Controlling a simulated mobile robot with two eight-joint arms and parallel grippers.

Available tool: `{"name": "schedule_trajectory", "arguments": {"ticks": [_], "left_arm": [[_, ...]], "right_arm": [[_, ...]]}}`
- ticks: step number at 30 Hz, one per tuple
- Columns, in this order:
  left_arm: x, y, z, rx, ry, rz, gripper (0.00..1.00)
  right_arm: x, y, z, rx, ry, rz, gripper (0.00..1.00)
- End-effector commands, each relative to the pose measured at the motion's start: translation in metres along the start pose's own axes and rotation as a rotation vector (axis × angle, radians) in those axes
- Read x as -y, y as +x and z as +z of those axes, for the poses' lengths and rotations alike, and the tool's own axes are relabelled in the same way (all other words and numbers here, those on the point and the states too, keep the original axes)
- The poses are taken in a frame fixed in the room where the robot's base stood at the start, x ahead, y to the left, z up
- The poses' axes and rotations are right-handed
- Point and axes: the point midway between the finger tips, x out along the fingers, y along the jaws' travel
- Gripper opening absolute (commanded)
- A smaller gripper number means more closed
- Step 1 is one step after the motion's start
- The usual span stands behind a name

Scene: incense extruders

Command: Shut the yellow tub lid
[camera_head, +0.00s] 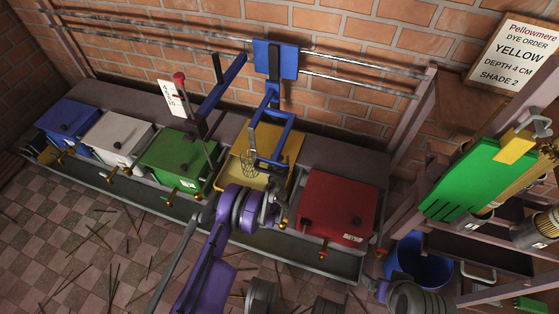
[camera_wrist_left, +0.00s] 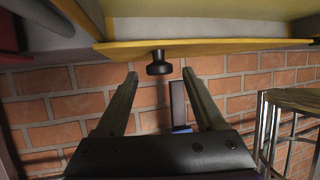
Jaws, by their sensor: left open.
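The yellow tub (camera_head: 228,180) stands between the green and red tubs in the head view. Its yellow lid (camera_head: 284,143) shows behind a blue frame; how far it stands open I cannot tell. In the left wrist view the yellow lid (camera_wrist_left: 230,46) is seen nearly edge-on, with a dark round knob (camera_wrist_left: 159,67). My left gripper (camera_wrist_left: 159,76) is open, its two fingers apart on either side of the knob, without visible contact. In the head view my left gripper (camera_head: 278,203) is at the tub's front right, partly hidden by its own purple wrist. My right gripper is not seen.
A wire basket (camera_head: 249,163) hangs from the blue frame (camera_head: 268,110) over the yellow tub; it also shows beside my gripper in the left wrist view (camera_wrist_left: 292,103). The green tub (camera_head: 180,155) and red tub (camera_head: 338,205) flank it. A blue bucket (camera_head: 420,265) stands right.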

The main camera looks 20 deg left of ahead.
Motion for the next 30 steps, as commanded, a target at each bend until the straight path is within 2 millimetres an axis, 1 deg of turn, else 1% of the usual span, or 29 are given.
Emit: {"name": "schedule_trajectory", "arguments": {"ticks": [4,5,9,11,12,14,15,16,17,30], "left_arm": [[0.0001,-0.0002,-0.0001,0.0,0.0,0.0,0.71],[0.0001,-0.0002,-0.0001,0.0,0.0,0.0,0.69],[0.0001,-0.0003,-0.0001,0.0,0.0,0.0,0.44],[0.0001,-0.0003,-0.0001,0.0,0.0,0.0,0.33],[0.0001,-0.0003,-0.0001,0.0,0.0,0.0,0.26],[0.0001,-0.0003,-0.0001,0.0,0.0,0.0,0.15],[0.0001,-0.0004,-0.0001,0.0,0.0,0.0,0.08],[0.0001,-0.0004,-0.0001,0.0,0.0,0.0,0.03],[0.0001,-0.0004,-0.0001,0.0,0.0,0.0,0.0],[0.0,-0.0004,0.0,0.0,0.0,0.0,0.0]], "right_arm": [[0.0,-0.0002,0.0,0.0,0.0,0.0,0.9],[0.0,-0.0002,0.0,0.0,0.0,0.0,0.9],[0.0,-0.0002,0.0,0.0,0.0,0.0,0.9],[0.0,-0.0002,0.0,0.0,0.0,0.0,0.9],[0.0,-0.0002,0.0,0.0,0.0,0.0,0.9],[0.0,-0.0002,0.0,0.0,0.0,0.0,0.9],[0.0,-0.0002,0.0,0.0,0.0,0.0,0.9],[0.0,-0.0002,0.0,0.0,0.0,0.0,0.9],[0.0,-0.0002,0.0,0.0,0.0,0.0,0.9],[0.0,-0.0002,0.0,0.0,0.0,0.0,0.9]]}}
